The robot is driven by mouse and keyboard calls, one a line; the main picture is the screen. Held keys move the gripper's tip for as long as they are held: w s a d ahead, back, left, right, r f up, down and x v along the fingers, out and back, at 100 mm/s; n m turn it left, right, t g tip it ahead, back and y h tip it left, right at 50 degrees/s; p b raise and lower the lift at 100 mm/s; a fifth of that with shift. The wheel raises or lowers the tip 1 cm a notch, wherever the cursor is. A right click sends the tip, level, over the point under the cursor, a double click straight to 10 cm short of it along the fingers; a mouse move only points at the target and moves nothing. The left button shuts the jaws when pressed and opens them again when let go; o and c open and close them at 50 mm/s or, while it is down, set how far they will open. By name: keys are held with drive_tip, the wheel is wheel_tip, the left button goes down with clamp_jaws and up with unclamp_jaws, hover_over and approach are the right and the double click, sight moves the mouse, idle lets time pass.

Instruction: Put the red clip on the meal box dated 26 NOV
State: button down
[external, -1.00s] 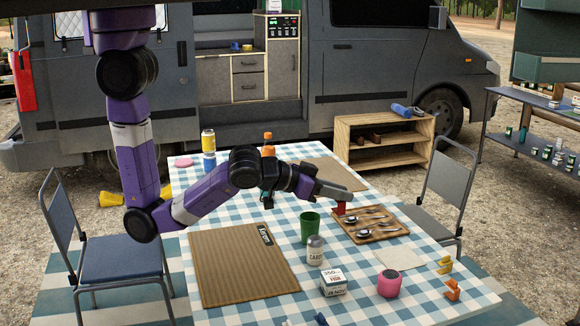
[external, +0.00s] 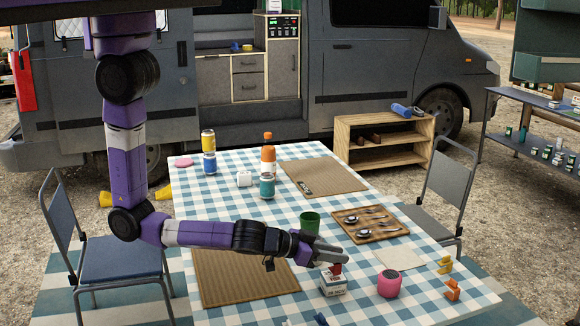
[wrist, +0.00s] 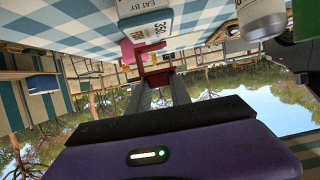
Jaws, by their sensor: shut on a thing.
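My gripper (external: 335,258) is shut on the red clip (external: 336,269), which sticks out below the fingertips. In the wrist view the clip (wrist: 158,78) shows between the two fingers. A white meal box (external: 333,286) stands on the table right under the clip. I cannot tell whether the clip touches its top edge. In the wrist view the box (wrist: 150,22) shows at the top with "350" and "EAT BY" print. Its date is not legible there and too small to be sure of in the external view.
A pink jar (external: 389,283) stands just right of the box. A green cup (external: 309,222) and a grey can, mostly hidden by my arm, stand behind it. A cutlery tray (external: 370,224) lies farther back. A brown mat (external: 240,290) lies to the left.

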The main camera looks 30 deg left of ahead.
drive_tip(key=shift+f, duration=0.7)
drive_tip(key=shift+f, duration=0.2)
drive_tip(key=c, duration=1.2)
unclamp_jaws()
drive_tip(key=shift+r, duration=0.15)
